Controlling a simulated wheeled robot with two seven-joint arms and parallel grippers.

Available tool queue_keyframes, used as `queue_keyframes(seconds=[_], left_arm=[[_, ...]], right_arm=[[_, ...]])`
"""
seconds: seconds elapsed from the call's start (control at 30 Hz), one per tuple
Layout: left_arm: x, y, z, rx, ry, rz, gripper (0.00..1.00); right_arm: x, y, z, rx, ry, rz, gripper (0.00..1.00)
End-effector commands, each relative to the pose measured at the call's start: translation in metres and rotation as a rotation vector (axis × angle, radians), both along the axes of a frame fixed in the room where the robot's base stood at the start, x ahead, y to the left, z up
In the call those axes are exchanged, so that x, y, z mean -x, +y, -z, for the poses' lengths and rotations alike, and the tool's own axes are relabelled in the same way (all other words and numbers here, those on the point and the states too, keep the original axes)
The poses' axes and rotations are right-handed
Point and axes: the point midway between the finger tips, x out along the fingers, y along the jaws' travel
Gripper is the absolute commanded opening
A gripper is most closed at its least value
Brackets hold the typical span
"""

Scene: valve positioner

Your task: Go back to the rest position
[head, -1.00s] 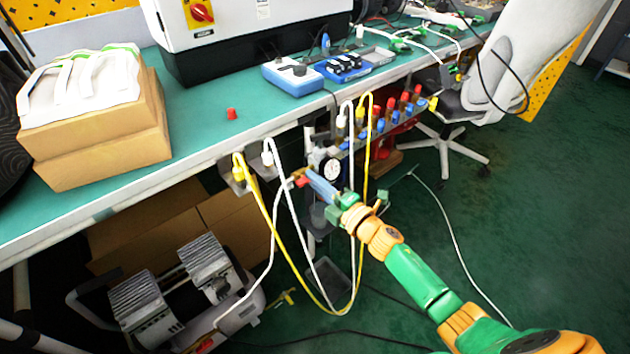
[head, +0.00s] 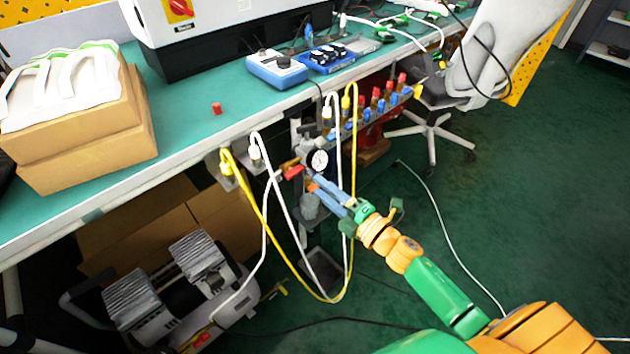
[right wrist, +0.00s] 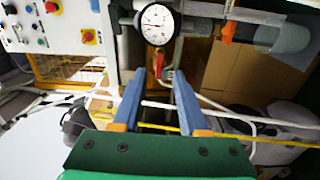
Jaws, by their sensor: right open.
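My right gripper (head: 316,186) is in the middle of the head view, in front of the bench's front edge and just below the round pressure gauge (head: 317,160). Its two blue fingers stand apart with nothing between them. In the right wrist view the open fingers (right wrist: 158,92) point at the gauge (right wrist: 157,24) and a red valve handle (right wrist: 159,66) below it. The red handle (head: 293,173) also shows in the head view, left of the fingertips and apart from them. My left gripper is not in view.
White and yellow hoses (head: 268,232) hang in loops beside my right gripper. The green bench (head: 190,125) carries cardboard boxes (head: 85,150) and a blue device (head: 276,69). A compressor (head: 180,285) stands below. Green floor on the right is mostly clear, with a chair (head: 455,90) behind.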

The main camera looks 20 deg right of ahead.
Motion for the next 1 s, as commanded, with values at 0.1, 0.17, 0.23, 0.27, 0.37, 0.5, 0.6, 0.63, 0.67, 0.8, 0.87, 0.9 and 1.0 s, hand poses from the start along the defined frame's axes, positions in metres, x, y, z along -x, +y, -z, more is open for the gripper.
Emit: queue_keyframes(seconds=[0.1,0.17,0.23,0.27,0.37,0.5,0.6,0.63,0.67,0.8,0.87,0.9,1.0], left_arm=[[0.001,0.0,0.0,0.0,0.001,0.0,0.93],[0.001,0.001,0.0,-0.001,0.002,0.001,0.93],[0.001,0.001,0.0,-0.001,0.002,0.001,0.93],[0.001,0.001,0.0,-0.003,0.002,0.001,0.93],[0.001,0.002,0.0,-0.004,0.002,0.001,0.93],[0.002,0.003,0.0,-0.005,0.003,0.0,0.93],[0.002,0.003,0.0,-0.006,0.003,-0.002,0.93],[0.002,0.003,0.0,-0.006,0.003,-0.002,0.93],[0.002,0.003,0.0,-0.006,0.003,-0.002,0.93],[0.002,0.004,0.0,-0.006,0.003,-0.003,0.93],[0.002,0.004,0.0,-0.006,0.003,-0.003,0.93],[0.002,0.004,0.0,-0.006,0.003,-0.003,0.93],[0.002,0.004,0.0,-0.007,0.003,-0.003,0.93]], right_arm=[[0.0,0.0,0.0,0.0,0.0,0.0,0.42],[0.0,0.0,0.0,0.0,0.0,0.0,0.42],[0.0,0.0,0.0,0.0,0.0,0.0,0.42],[0.0,0.0,0.0,0.0,0.0,0.0,0.42],[0.0,-0.001,0.002,-0.004,0.005,0.003,0.42],[0.009,-0.017,0.062,-0.148,0.197,0.117,0.42],[0.047,-0.034,0.155,-0.358,0.49,0.31,0.42],[0.064,-0.037,0.183,-0.42,0.578,0.375,0.42],[0.082,-0.038,0.209,-0.476,0.663,0.438,0.42],[0.175,-0.032,0.297,-0.675,0.983,0.712,0.42],[0.214,-0.026,0.322,-0.731,1.09,0.816,0.42],[0.239,-0.022,0.335,-0.762,1.154,0.88,0.42],[0.298,-0.009,0.358,-0.823,1.296,1.036,0.42]])
